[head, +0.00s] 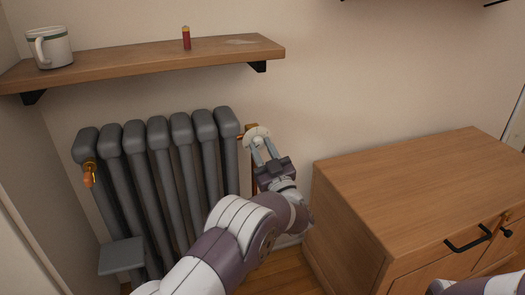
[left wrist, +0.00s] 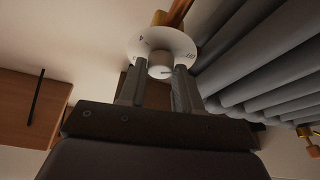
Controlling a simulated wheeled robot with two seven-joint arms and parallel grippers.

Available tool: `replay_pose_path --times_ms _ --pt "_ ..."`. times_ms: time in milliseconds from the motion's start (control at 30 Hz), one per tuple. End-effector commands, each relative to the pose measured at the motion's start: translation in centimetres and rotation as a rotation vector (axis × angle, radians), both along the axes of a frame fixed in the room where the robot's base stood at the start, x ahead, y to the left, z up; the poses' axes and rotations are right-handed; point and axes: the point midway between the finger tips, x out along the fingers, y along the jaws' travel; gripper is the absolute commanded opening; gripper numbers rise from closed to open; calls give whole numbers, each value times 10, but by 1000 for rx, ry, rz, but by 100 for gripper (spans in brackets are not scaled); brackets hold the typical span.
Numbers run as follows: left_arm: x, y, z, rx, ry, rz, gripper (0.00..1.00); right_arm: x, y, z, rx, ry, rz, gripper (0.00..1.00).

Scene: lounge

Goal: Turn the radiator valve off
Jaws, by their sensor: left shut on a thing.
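The radiator valve (head: 256,132) has a white round dial and sits on a brass fitting at the upper right end of the grey radiator (head: 183,127). In the left wrist view the dial (left wrist: 172,40) shows small dark markings, one at its right that looks like "off". A pale knob (left wrist: 161,66) stands out from the dial. My left gripper (head: 264,150) is shut on this knob, with one finger on each side in the left wrist view (left wrist: 160,80). My right gripper is not in view.
A wooden shelf (head: 160,64) above the radiator holds a mug (head: 52,48) and a small red cylinder (head: 186,40). A wooden cabinet (head: 420,185) with black handles stands to the right. A second brass fitting (head: 89,172) is on the radiator's left end.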

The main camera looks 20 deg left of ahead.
Motion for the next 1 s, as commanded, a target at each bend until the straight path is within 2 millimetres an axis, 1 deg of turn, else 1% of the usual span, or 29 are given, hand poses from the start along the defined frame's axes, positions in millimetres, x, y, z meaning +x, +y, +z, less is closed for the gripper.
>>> replay_pose_path --times_ms 333,367,400,433,667,767,867,1000 --pt "0 0 -1 -2 0 0 3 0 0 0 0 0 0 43" --pt "0 0 -1 -2 0 0 40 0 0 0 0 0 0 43" --pt "0 0 -1 -2 0 -1 53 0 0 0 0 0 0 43" --pt "0 0 -1 -2 0 -1 59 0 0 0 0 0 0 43" --pt "0 0 0 -1 -1 -1 59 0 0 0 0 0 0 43" --pt "-3 -3 0 -1 0 -1 59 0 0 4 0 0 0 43" --pt "-15 -14 -3 0 3 -3 59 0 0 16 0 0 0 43" --pt "-43 -37 -16 0 4 -5 59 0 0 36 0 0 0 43"
